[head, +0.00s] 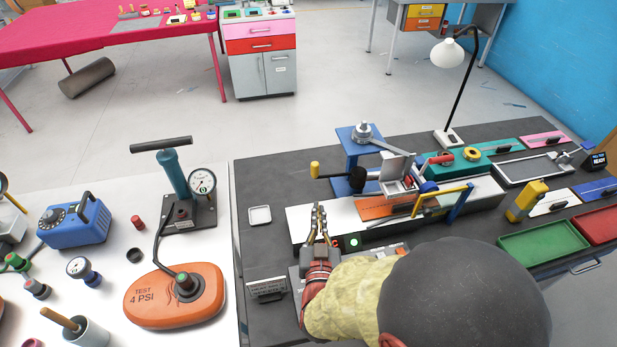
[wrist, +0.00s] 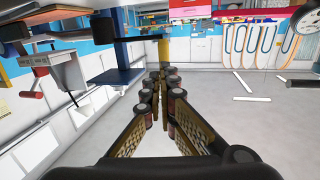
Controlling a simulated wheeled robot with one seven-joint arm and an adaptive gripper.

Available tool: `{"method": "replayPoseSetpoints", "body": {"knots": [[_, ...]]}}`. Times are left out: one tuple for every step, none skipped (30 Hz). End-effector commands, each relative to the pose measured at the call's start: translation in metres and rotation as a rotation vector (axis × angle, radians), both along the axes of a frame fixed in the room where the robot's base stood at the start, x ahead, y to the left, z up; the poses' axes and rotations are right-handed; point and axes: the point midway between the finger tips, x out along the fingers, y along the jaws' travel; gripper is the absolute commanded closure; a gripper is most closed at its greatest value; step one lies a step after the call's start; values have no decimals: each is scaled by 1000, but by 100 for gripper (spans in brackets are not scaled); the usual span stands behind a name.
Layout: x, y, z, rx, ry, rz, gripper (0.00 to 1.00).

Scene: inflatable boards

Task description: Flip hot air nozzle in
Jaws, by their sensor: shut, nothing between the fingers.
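The bench machine has a blue stand (head: 352,143) with a silver knob on top and a black roller below, and a lever with a yellow knob (head: 315,170) to its left. Right of the stand is a grey, open-looking box-like head (head: 398,167) beside a red-handled part (head: 440,159). I cannot tell for sure which piece is the hot air nozzle. My gripper (head: 318,207) is shut and empty, in front of and left of the machine, apart from it. The wrist view shows its fingertips (wrist: 166,76) together, with the blue stand (wrist: 115,76) and grey head (wrist: 68,75) to the left.
A white bed with an orange strip (head: 385,207) and a yellow-and-blue bar (head: 442,198) lies along the machine. Green and red trays (head: 540,257) are at right. A white table at left holds a gauge pump (head: 172,175) and orange test pad (head: 150,300).

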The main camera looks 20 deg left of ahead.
Motion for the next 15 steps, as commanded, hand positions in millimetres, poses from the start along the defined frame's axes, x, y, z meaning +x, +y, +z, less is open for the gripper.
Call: {"method": "replayPoseSetpoints", "body": {"knots": [[-6, 3, -3, -7, -19, 4, 100], [-8, 3, -4, -9, -30, 4, 100], [-10, 4, -4, -10, -43, 3, 100], [-12, 4, -3, -11, -52, 3, 100], [-13, 5, -4, -11, -59, 2, 100], [-14, 5, -4, -12, -64, 2, 100], [-14, 5, -4, -12, -67, 2, 100], [-14, 5, -4, -13, -70, 2, 100], [-14, 5, -4, -12, -71, 1, 100], [-14, 5, -4, -12, -71, 1, 100], [-14, 5, -3, -12, -71, 1, 100], [-14, 4, -3, -12, -71, 1, 100], [-14, 4, -3, -12, -71, 1, 100], [-14, 4, -3, -12, -71, 1, 100], [-14, 4, -3, -12, -71, 1, 100]]}}
